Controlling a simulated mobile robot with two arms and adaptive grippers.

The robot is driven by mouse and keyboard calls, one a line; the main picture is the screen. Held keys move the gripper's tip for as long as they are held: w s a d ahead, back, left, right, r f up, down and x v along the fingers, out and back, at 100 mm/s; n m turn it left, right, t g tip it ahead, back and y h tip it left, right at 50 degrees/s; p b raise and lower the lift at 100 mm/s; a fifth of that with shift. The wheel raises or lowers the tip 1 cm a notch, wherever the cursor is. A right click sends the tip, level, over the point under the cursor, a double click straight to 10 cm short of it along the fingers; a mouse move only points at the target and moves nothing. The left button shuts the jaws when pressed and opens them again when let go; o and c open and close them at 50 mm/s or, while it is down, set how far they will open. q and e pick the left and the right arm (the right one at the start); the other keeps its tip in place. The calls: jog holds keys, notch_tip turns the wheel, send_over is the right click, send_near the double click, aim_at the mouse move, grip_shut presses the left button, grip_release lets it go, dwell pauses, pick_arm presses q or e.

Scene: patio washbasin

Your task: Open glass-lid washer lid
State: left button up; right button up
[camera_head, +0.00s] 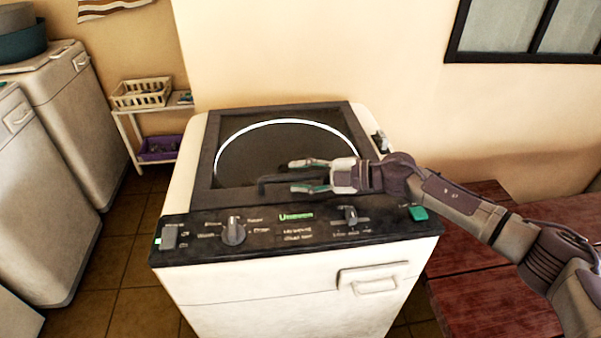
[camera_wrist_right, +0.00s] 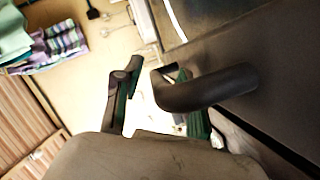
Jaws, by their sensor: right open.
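The washer (camera_head: 300,290) is a white top-loader with a black control panel. Its dark-framed glass lid (camera_head: 240,155), with a pale ring under the glass, lies flat and looks closed. A black bar handle (camera_head: 272,182) sticks up near the lid's front; it shows large in the right wrist view (camera_wrist_right: 210,88). My right gripper (camera_head: 294,176) comes in from the right, low over the lid, with its fingers apart at the handle. In the wrist view the handle's bent end lies between the fingers and partly covers one; contact cannot be told. My left gripper is not in view.
Other white machines (camera_head: 70,110) stand at the left. A small shelf (camera_head: 125,112) with a basket (camera_head: 141,92) is behind them. A red wooden bench (camera_head: 490,295) is at the right under my right arm. The wall is close behind the washer.

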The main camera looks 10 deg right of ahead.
jog(key=shift+w+a, duration=0.1)
jog(key=shift+c, duration=0.3)
grip_shut()
jog(key=w+r+p, duration=0.5)
jog(key=r+p, duration=0.1)
jog(key=r, duration=0.5)
jog(key=w+r+m+p, duration=0.1)
jog(key=w+r+p, duration=0.4)
jog(key=r, duration=0.7)
jog(key=shift+w+g+p, duration=0.15)
jog(key=shift+g+p, duration=0.25)
jog(key=shift+p, duration=0.55)
